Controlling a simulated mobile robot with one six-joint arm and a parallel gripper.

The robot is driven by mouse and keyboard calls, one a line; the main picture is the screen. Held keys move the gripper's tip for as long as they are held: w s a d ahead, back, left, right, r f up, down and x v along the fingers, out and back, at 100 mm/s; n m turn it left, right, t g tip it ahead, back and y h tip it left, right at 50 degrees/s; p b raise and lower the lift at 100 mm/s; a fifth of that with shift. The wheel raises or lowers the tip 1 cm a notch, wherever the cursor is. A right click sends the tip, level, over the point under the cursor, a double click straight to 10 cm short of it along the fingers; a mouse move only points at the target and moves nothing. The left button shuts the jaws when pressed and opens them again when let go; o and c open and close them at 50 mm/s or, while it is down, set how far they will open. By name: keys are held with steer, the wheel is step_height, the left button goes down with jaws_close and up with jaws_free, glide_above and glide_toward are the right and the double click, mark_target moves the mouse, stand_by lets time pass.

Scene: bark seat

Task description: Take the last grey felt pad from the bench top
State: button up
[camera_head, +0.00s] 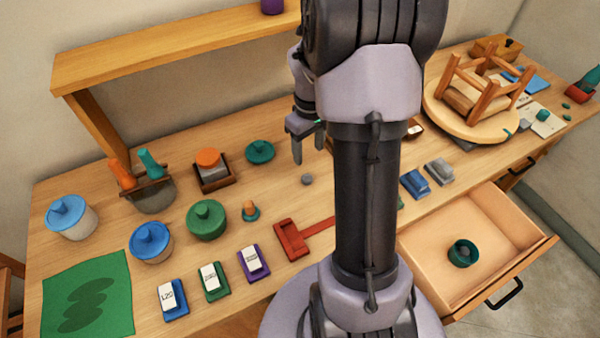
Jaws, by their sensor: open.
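A small round grey felt pad (307,179) lies on the bench top (345,228), near the middle of the view and just left of my arm column. My gripper (309,152) is open with its fingers pointing down. It hangs above and slightly behind the pad in the picture, apart from it, and nothing shows between the fingers. My arm hides part of the bench just right of the pad. A stool (468,98) stands upside down on a round wooden board (437,112) at the right; its foot ends are too small to read clearly.
A red T-shaped tool (291,240) lies in front of the pad. Lidded pots, including a green one (206,220), stand to the left. Labelled blocks line the front edge. An open drawer (415,242) at the right holds a small dark green cup (463,253). A shelf (170,47) runs behind.

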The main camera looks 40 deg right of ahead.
mark_target(307, 178)
step_height(307, 178, down, 11)
steer(key=b, duration=0.4)
steer(key=shift+f+b, duration=0.2)
steer(key=shift+b, duration=0.1)
steer(key=shift+r, duration=0.15)
steer(key=shift+c, duration=0.6)
jaws_close()
